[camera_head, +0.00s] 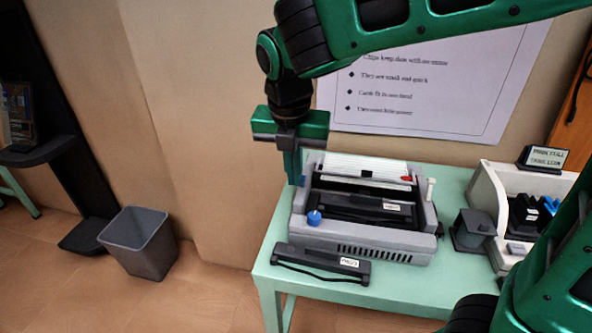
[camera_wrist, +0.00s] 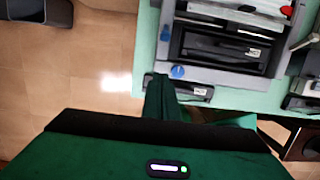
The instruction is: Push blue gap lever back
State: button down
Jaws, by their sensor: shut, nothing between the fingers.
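The printer (camera_head: 360,238) is a grey machine with a black inside, standing on the pale green table. Two blue parts show on its left side: a small blue piece (camera_head: 303,181) toward the back and a rounder blue knob (camera_head: 314,217) at the front left. The wrist view shows the back piece (camera_wrist: 165,34) and the front knob (camera_wrist: 178,72) too. I cannot tell for sure which one is the gap lever. My gripper (camera_head: 293,181) is shut and empty, pointing down by the printer's left side, close to the back blue piece in the picture. Contact cannot be judged.
A black labelled cartridge (camera_head: 322,263) lies in front of the printer. A red part (camera_head: 406,178) and a white lever (camera_head: 430,190) are on its right. A dark block (camera_head: 472,228) and white machine (camera_head: 490,195) stand further right. A grey bin (camera_head: 140,243) is on the floor.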

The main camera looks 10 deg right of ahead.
aim_at(302, 181)
jog(key=f, duration=0.2)
jog(key=w+f, duration=0.1)
jog(key=f, duration=0.5)
jog(key=shift+w+d, duration=0.15)
jog(key=shift+d, duration=0.15)
jog(key=shift+w+d+r, duration=0.2)
jog(key=shift+w+r, duration=0.1)
jog(key=shift+w, duration=0.2)
jog(key=shift+w+d+r, duration=0.15)
jog(key=shift+w+r, duration=0.15)
jog(key=shift+w, duration=0.15)
jog(key=shift+w+d+r, duration=0.3)
jog(key=shift+w+r, duration=0.15)
jog(key=shift+w, duration=0.25)
